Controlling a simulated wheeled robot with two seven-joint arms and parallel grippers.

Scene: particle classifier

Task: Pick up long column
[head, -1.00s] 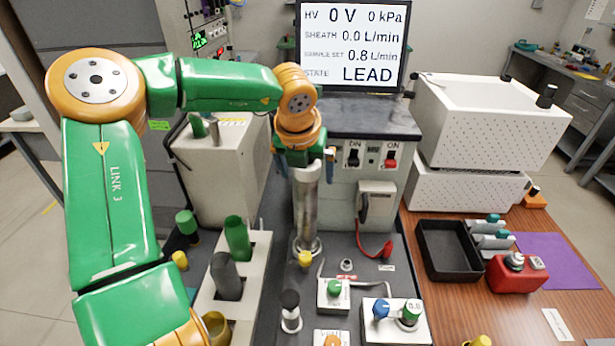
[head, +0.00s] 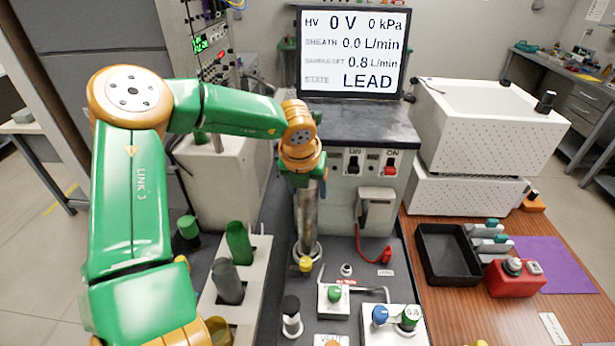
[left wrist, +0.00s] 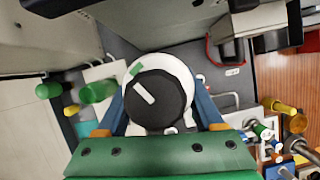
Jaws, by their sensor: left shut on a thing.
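The long column (head: 307,213) is a metallic cylinder standing upright, its foot at a round pale collar on the dark bench. My left gripper (head: 305,180) comes from above and is shut on the column's upper end. In the left wrist view the column's black round cap (left wrist: 158,98) with a white mark sits between the blue fingers of my left gripper (left wrist: 160,112). The gripper hides the column's top in the head view. Whether the foot is lifted off the collar cannot be told. My right gripper is not in view.
Left of the column, a pale rack (head: 256,258) holds green and dark cylinders. The cabinet with switches (head: 340,150) stands close behind. A yellow-capped post (head: 305,265) and small knob boxes stand in front. A black tray (head: 445,280) lies on the wooden table at right.

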